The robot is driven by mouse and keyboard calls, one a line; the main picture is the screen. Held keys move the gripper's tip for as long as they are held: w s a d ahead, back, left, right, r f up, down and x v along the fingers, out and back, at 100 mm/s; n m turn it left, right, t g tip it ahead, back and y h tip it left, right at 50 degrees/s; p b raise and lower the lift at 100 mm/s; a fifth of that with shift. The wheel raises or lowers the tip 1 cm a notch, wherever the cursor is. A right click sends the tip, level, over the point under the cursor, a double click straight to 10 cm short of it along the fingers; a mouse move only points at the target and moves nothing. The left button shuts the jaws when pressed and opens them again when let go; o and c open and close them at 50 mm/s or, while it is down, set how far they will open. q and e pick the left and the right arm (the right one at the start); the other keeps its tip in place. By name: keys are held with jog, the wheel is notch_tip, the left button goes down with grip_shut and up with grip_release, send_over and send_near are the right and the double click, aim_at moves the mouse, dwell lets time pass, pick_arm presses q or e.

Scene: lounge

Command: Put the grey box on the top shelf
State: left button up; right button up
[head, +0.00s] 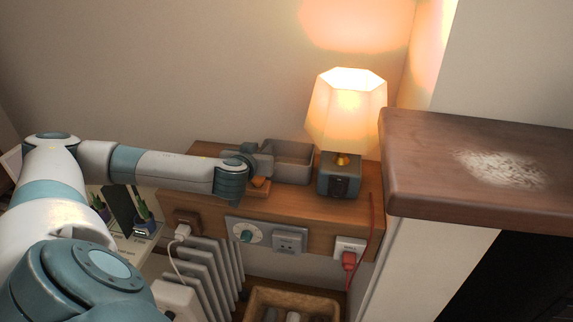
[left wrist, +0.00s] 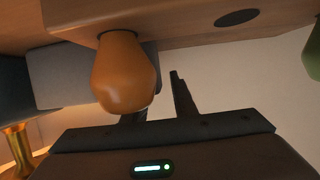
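My left gripper (head: 258,164) is at the left end of the box. Its fingers (left wrist: 160,100) are apart; one is partly hidden behind an orange rounded object (left wrist: 124,75). I cannot tell whether they touch the box. My right gripper is out of view. Which shelf is the top one is unclear.
A lit lamp (head: 340,175) stands close to the box's right. A higher dark wooden ledge (head: 430,150) juts out at right, with a pale patch on top and otherwise bare. A radiator (head: 205,265), sockets, a red cable (head: 372,225) and a crate (head: 290,296) lie below.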

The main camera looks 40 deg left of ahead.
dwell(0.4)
pick_arm(q)
grip_shut()
notch_tip(320, 180, up, 7)
jog(key=shift+f, duration=0.1)
jog(key=s+a+b, duration=0.2)
jog(key=s+a, duration=0.2)
jog(key=a, duration=0.4)
jog(key=s+a+b, duration=0.3)
jog(key=s+a, duration=0.1)
jog(key=a, duration=0.4)
jog(key=shift+s, duration=0.3)
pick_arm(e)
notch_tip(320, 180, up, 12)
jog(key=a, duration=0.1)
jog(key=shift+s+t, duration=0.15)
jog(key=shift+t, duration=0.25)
